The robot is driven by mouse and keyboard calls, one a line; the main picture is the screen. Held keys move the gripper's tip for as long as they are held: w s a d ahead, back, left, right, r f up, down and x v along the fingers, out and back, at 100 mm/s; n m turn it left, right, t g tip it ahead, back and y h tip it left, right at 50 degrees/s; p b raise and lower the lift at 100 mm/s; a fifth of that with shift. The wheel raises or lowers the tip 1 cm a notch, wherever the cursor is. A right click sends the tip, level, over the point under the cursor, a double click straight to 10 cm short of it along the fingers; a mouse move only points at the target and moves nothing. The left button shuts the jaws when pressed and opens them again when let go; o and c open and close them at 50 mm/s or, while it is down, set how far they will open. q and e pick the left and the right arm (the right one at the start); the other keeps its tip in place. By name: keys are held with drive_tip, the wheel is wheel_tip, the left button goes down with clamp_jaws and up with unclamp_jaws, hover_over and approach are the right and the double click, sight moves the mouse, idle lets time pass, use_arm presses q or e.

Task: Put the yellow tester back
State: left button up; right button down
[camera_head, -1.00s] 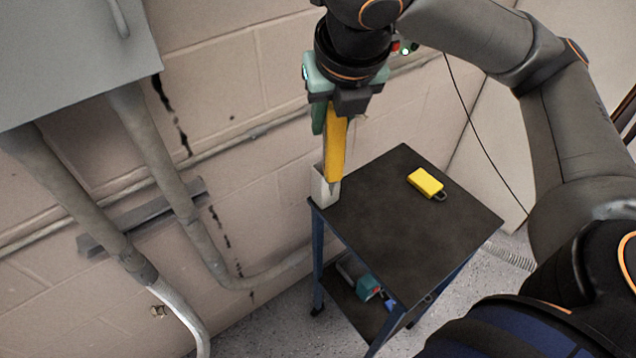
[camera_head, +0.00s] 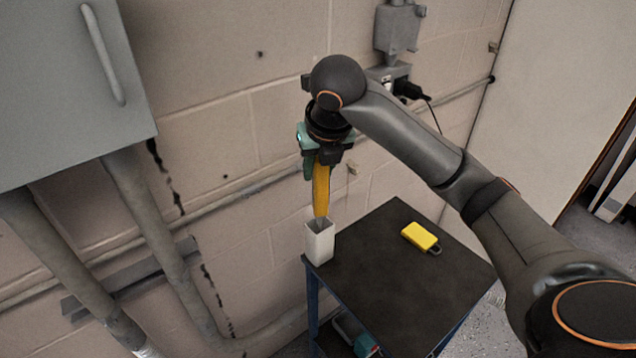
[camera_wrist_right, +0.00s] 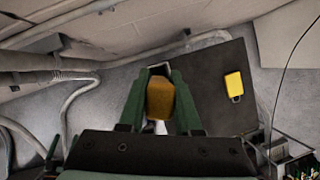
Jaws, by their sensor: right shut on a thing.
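The yellow tester (camera_head: 321,190) is long and slim and points down from my right gripper (camera_head: 319,163), which is shut on its upper part. Its lower end is at the back rim of a white, open-topped square holder (camera_head: 320,246) in the head view; I cannot tell if it is inside. The holder stands upright on the corner of the dark cart top. In the right wrist view the tester (camera_wrist_right: 160,98) sits between the green fingers (camera_wrist_right: 160,84), with part of the holder (camera_wrist_right: 159,69) beyond it. My left gripper is not in view.
A yellow padlock-like object (camera_head: 420,237) lies on the dark cart top (camera_head: 375,290), which is otherwise mostly clear. A grey cabinet (camera_head: 60,80) and pipes (camera_head: 150,215) are on the wall at left. A grey wall box with a plug (camera_head: 398,85) is behind my arm.

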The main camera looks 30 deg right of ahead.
drive_tip(key=shift+w+d+f, duration=0.25)
drive_tip(key=shift+w+f, duration=0.2)
drive_tip(key=shift+f, duration=0.2)
drive_tip(key=shift+s+x, duration=0.15)
drive_tip(key=shift+x, duration=0.85)
drive_tip(key=shift+s+x, duration=0.2)
drive_tip(key=shift+x, duration=0.75)
drive_tip(key=shift+f, duration=0.25)
drive_tip(key=c, duration=0.6)
unclamp_jaws()
drive_tip(key=shift+f, duration=0.1)
drive_tip(key=v, duration=1.2)
drive_tip(key=shift+a, duration=0.1)
